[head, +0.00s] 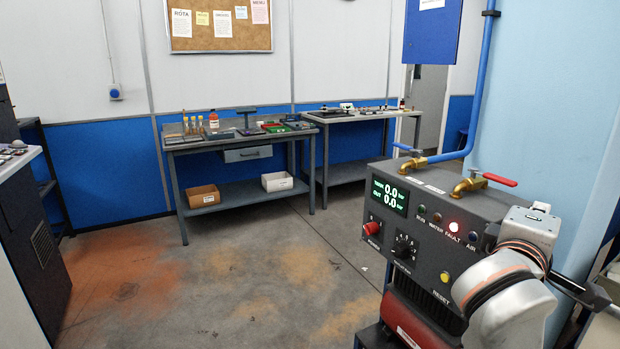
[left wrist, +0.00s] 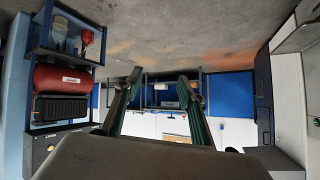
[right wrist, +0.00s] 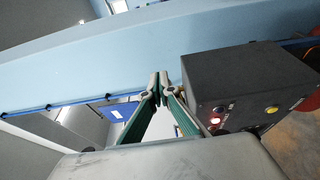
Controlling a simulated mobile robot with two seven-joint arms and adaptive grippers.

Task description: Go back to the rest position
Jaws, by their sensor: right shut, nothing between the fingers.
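My right gripper (right wrist: 160,88) is shut and empty in the right wrist view, its fingertips together. The dark control box (right wrist: 235,85) is just right of it there, apart from the fingers as far as I can tell. In the head view, parts of my right arm are in front of the right end of the control box (head: 425,268) and hide some of it. My left gripper (left wrist: 160,85) is open and empty in the left wrist view, its fingers wide apart. My left arm does not show in the head view.
The box's display (head: 389,196) reads 0.0 twice and its red fault lamp (head: 455,226) glows. A red-handled valve (head: 499,180) and a blue-handled valve (head: 410,150) stand on top. A workbench (head: 235,142) stands at the back wall. The floor (head: 225,275) between is clear, with orange stains.

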